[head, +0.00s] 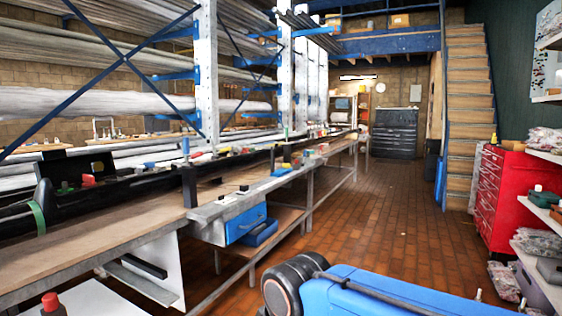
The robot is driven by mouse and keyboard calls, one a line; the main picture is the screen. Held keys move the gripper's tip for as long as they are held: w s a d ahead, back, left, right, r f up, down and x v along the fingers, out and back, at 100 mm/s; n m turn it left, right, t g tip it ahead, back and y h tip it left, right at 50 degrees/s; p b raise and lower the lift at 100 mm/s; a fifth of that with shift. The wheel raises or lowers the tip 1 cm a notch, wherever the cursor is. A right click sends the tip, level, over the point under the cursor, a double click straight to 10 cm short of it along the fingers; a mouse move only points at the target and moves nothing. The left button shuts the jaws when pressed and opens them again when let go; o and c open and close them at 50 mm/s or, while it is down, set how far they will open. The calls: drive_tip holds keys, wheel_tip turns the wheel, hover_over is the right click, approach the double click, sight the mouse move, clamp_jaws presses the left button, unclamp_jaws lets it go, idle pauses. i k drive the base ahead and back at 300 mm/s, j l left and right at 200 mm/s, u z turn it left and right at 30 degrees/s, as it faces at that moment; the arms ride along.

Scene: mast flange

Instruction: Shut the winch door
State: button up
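I cannot make out a winch door for certain in the head view. A long black mast or beam (140,179) lies along the workbench, running from the near left towards the back. Near its left end a dark, flat panel (75,165) stands tilted, with small red and green items beside it; I cannot tell whether it is a door. A green band (38,217) is around the beam at the far left. My gripper is out of view; only a blue arm link and a dark joint of mine show at the bottom.
The long workbench (110,240) fills the left side, with a blue drawer (246,222) under it. A red tool cabinet (500,190) and loaded shelves stand at the right. Stairs (467,90) and a dark cabinet (394,132) are at the back. The brick-tiled floor (375,205) between is clear.

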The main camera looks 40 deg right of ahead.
sight(55, 166)
drive_tip(key=z, duration=1.05)
drive_tip(key=i, duration=2.25)
drive_tip(key=i+u, duration=0.2)
drive_tip(key=u, duration=2)
drive_tip(key=i+l, duration=0.15)
drive_tip(key=i, duration=0.1)
